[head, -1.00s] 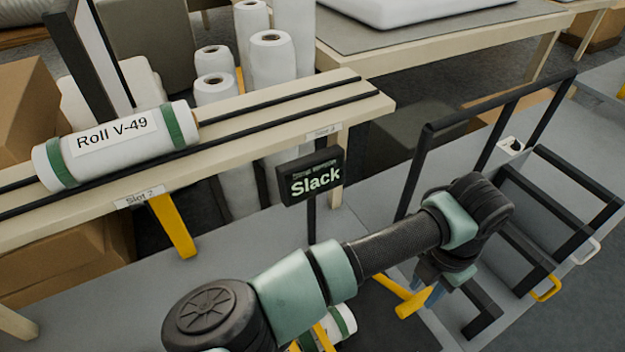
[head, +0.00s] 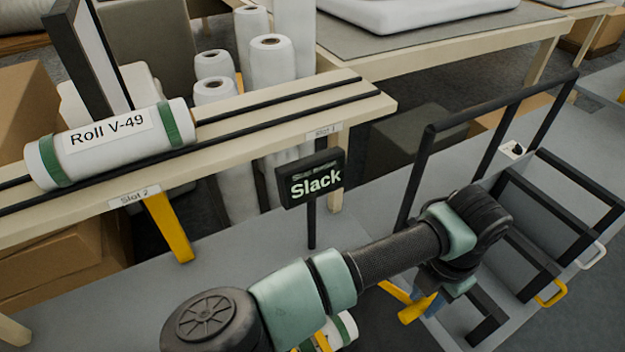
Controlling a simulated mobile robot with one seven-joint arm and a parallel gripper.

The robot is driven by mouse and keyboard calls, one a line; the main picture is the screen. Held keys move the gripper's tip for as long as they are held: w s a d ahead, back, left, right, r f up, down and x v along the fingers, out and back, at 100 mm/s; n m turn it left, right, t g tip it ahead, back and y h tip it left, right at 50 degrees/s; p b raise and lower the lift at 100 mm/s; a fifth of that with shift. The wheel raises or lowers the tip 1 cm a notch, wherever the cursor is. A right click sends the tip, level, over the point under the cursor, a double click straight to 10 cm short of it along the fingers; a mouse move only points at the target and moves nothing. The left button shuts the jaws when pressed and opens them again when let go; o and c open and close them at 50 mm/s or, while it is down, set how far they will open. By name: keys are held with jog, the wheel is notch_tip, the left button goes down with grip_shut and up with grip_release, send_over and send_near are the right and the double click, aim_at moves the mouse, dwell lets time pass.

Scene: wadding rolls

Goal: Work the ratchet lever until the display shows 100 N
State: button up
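The display (head: 312,179) is a black box on a post and reads "Slack", with a smaller line above it too faint to read. The ratchet lever (head: 417,308) shows as a yellow bar with a thick end, low in the view right of centre. My gripper (head: 432,297) points down at the lever's thick end, mostly hidden beneath my wrist. A bit of blue shows beside the yellow. I cannot see whether the fingers are closed on it. A white roll with a green band (head: 342,328) lies partly hidden behind my arm.
Roll V-49 (head: 110,143) lies on the wooden rack (head: 240,120) at Slot 2; Slot 1 is empty. A black-framed cart (head: 545,225) with yellow and white handles stands right of my arm. White rolls (head: 272,62) stand behind the rack.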

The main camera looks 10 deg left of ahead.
jog(key=shift+s+d+f+b, duration=1.1)
jog(key=shift+f+b, duration=1.3)
jog(key=shift+f, duration=1.6)
jog(key=shift+w+a+r+p, duration=0.35)
jog(key=shift+r+p, duration=0.7)
jog(key=shift+r, duration=0.7)
jog(key=shift+w+a+r+p, duration=0.4)
jog(key=shift+r+p, duration=0.7)
jog(key=shift+r, duration=0.65)
jog(key=shift+w+a+r+p, duration=0.35)
jog(key=shift+r+p, duration=0.7)
jog(key=shift+r, duration=0.7)
jog(key=shift+f, duration=0.15)
jog(key=shift+f+b, duration=1.35)
jog(key=shift+f, duration=0.15)
jog(key=shift+s+d+f+b, duration=1.15)
jog(key=shift+f+b, duration=1.25)
jog(key=shift+f, duration=1.25)
jog(key=shift+w+a+r+p, duration=0.4)
jog(key=shift+r+p, duration=0.6)
jog(key=shift+r, duration=0.75)
jog(key=shift+w+a+r+p, duration=0.4)
jog(key=shift+r+p, duration=0.65)
jog(key=shift+r, duration=0.7)
jog(key=shift+w+a+r+p, duration=0.4)
jog(key=shift+r+p, duration=0.6)
jog(key=shift+r, duration=0.75)
